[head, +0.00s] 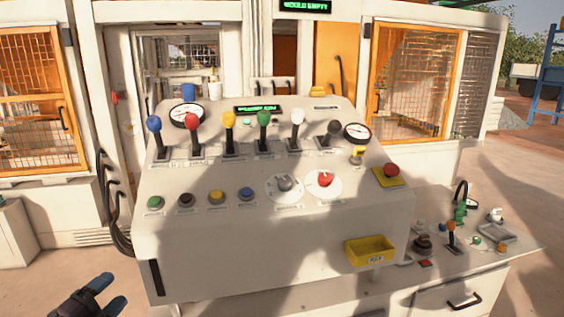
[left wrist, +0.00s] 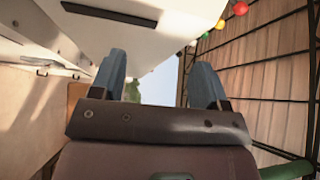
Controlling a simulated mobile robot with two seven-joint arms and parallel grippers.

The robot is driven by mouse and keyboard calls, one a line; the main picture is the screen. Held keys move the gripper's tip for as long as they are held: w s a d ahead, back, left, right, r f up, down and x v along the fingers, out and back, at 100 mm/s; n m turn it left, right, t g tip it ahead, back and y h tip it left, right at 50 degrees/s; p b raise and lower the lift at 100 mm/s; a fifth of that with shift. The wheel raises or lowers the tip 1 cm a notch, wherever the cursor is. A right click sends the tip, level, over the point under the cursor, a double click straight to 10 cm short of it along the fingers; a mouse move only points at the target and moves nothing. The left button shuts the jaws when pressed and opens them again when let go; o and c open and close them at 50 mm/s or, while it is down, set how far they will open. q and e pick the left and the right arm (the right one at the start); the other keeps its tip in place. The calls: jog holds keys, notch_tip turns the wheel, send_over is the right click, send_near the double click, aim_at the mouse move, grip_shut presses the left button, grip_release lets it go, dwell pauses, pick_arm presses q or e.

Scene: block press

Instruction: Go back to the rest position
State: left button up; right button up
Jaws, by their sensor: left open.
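My left gripper (head: 108,294) is low at the left of the head view, in front of the control console (head: 230,240) and apart from it. In the left wrist view its two blue-grey fingers (left wrist: 165,85) stand apart with nothing between them. My right gripper does not show in either view. The console carries a row of levers with coloured knobs: blue (head: 153,123), red (head: 192,121), yellow (head: 228,119), green (head: 263,118), white (head: 296,116) and black (head: 334,127).
Buttons, two dials and a red emergency button (head: 391,170) sit on the console. A lower side table (head: 480,255) with small controls stands at right. Orange-framed cages (head: 416,80) stand behind. Floor at the lower left is clear.

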pick_arm(q)
jog(key=s+d+f+n+g+y, duration=0.3)
jog(key=s+d+f+n, duration=0.2)
jog(key=s+f+n, duration=0.5)
jog(key=s+d+f+n+g+y, duration=0.3)
jog(key=s+d+f+n, duration=0.3)
jog(key=s+f+n, duration=0.4)
jog(key=s, duration=0.4)
jog(key=shift+y, duration=0.3)
